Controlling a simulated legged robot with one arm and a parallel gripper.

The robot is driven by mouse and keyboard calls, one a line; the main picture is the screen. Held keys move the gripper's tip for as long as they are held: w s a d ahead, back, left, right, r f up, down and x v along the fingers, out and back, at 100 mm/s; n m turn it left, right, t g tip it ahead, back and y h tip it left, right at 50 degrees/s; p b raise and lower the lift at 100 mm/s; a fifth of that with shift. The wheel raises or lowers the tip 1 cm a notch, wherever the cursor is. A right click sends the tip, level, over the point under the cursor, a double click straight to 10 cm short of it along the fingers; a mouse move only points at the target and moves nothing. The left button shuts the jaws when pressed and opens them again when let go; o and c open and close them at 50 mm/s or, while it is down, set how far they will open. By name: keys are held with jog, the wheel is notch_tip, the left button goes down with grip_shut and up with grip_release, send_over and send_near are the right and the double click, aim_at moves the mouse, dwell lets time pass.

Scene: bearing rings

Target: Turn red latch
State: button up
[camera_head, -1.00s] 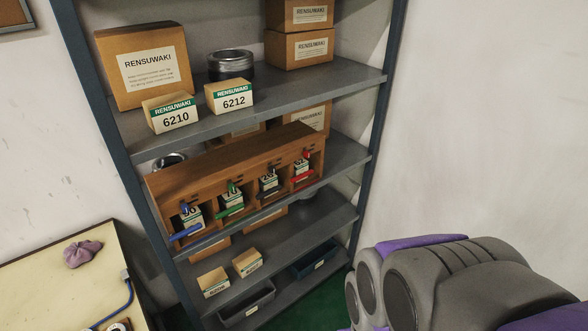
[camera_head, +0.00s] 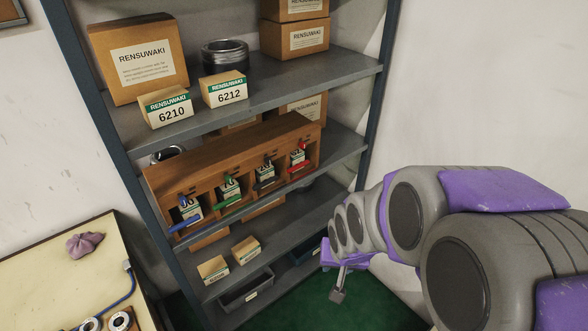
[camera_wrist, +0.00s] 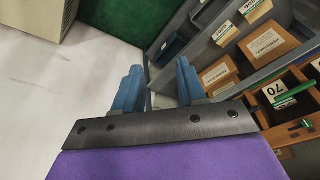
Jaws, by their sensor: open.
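The red latch (camera_head: 301,167) is a short red bar across the front of the rightmost compartment of a wooden rack (camera_head: 215,158), with a small red piece above it. The rack stands on the middle shelf. My gripper (camera_head: 338,296) is low and right of the rack, in front of the lower shelves, and apart from the latch. In the wrist view, its two blue fingers (camera_wrist: 158,80) are spread with nothing between them. That view shows part of the rack (camera_wrist: 262,112) at the right, with a green latch (camera_wrist: 294,91); I cannot see the red latch there.
Blue (camera_head: 186,222), green (camera_head: 228,202) and black (camera_head: 265,183) latches cross the other compartments. Boxes labelled 6210 (camera_head: 166,108) and 6212 (camera_head: 225,90) sit on the shelf above. A grey bin (camera_head: 245,291) is below. A table (camera_head: 50,280) stands left.

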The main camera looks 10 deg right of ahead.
jog(key=w+a+f+m+t+y+p, duration=0.15)
jog(key=w+f+t, duration=0.25)
jog(key=w, duration=0.8)
jog(key=m+t+y, duration=0.1)
jog(key=m+t, duration=1)
jog(key=m, duration=0.1)
send_near(298, 166)
jog(key=w+a+b, duration=0.2)
jog(key=w, duration=0.5)
jog(key=shift+a+f, duration=0.3)
jog(key=shift+a, duration=0.1)
grip_shut()
jog(key=shift+f, duration=0.1)
